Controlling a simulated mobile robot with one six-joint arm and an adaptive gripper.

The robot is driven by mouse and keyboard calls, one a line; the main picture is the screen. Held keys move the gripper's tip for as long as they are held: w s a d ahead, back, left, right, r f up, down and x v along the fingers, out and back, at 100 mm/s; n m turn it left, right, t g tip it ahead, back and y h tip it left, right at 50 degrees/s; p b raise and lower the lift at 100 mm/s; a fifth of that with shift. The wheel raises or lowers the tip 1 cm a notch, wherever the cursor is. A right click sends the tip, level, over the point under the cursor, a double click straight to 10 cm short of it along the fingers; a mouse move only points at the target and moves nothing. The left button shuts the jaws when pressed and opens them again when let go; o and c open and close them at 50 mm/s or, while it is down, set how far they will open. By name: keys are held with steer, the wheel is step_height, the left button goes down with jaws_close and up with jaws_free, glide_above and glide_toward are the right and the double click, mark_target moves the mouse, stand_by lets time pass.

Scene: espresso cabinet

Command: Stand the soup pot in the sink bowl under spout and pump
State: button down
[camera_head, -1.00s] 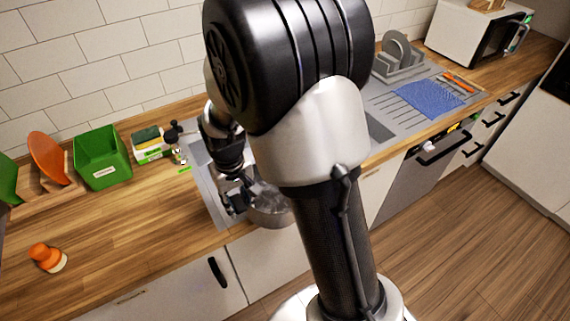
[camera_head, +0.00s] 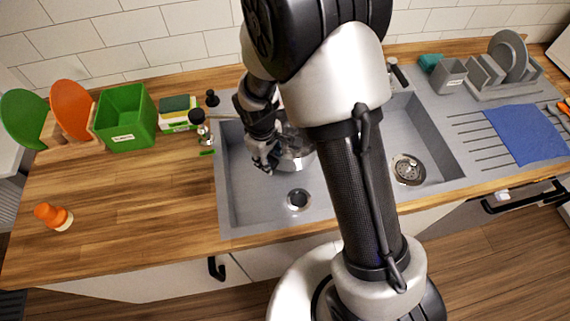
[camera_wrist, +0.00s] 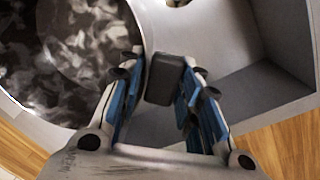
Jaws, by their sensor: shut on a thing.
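The soup pot (camera_head: 297,160) is shiny steel and is partly hidden behind my arm in the head view. It is over or in the back part of the left sink bowl (camera_head: 245,205); I cannot tell whether it touches the bottom. In the wrist view the pot (camera_wrist: 75,50) fills the upper left, with its dark handle (camera_wrist: 165,78) between the fingers. My gripper (camera_head: 268,160) is shut on that handle at the pot's left side. The bowl wall (camera_wrist: 255,95) shows at the right in the wrist view. A small pump bottle (camera_head: 200,127) stands at the bowl's back left corner. The tap (camera_head: 398,72) is partly hidden.
The left bowl's drain (camera_head: 298,199) is uncovered in front of the pot. The right bowl has a drain (camera_head: 407,170). A green bin (camera_head: 126,118), sponges (camera_head: 179,112) and an orange-topped shaker (camera_head: 54,216) stand left. A blue cloth (camera_head: 527,134) lies right. The left worktop is mostly clear.

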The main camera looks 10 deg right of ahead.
steer(key=shift+s+a+f+b, duration=0.1)
steer(key=shift+f+b, duration=0.7)
steer(key=shift+f, duration=1.65)
steer(key=shift+a+f+b, duration=0.1)
steer(key=shift+f+b, duration=0.7)
steer(key=shift+f, duration=1.6)
steer(key=shift+f, duration=0.2)
steer(key=c, duration=1.2)
jaws_free()
steer(key=shift+s+d, duration=0.1)
steer(key=shift+o, duration=0.2)
